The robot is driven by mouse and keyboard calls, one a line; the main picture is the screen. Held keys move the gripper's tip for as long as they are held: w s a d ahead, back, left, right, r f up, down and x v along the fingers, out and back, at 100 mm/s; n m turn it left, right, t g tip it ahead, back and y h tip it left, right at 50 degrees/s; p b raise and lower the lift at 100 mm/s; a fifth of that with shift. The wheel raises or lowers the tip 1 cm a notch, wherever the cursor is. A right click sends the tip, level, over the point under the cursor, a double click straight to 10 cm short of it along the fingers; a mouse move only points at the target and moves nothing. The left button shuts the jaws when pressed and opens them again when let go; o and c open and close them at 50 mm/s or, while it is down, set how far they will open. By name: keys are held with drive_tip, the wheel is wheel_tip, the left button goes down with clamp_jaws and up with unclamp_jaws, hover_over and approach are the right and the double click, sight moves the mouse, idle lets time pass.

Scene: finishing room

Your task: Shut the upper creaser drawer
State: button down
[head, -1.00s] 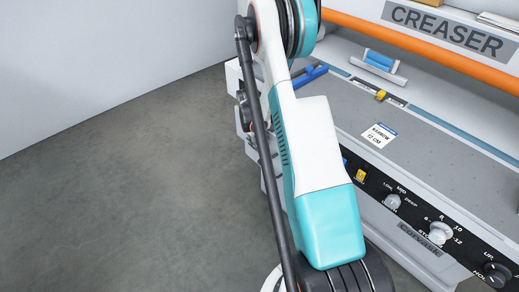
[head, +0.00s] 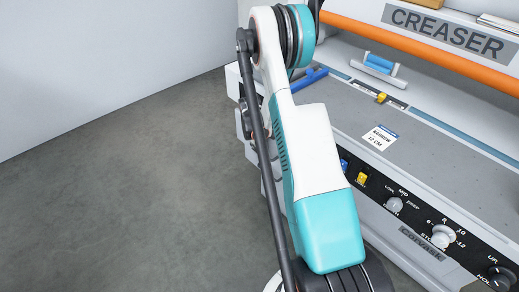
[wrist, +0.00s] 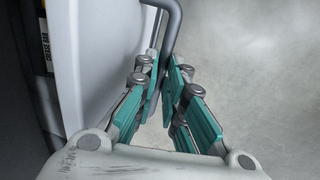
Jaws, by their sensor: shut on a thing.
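The creaser (head: 400,110) stands at the right in the head view, a grey and white machine with an orange bar. In the wrist view, my gripper (wrist: 165,90) has its teal-padded fingers closed on a bent grey bar handle (wrist: 176,22). The handle stands beside a white panel (wrist: 95,55), which looks like a drawer front. I cannot tell from the wrist view alone which drawer it is or how far it stands out. In the head view my arm covers most of the creaser's left end, and the fingers cannot be made out.
The creaser's control panel has a yellow switch (head: 362,179) and several knobs. A blue-handled tool (head: 379,63) lies on its top. A label (head: 380,137) lies on the bed. The grey floor (head: 130,190) to the left is clear, up to a plain wall (head: 100,60).

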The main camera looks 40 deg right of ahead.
drive_tip(key=shift+d, duration=1.15)
drive_tip(key=c, duration=1.7)
unclamp_jaws()
drive_tip(key=shift+o, duration=0.2)
wheel_tip(320, 180, up, 12)
drive_tip(key=a, duration=0.2)
drive_tip(key=shift+a+f, duration=0.1)
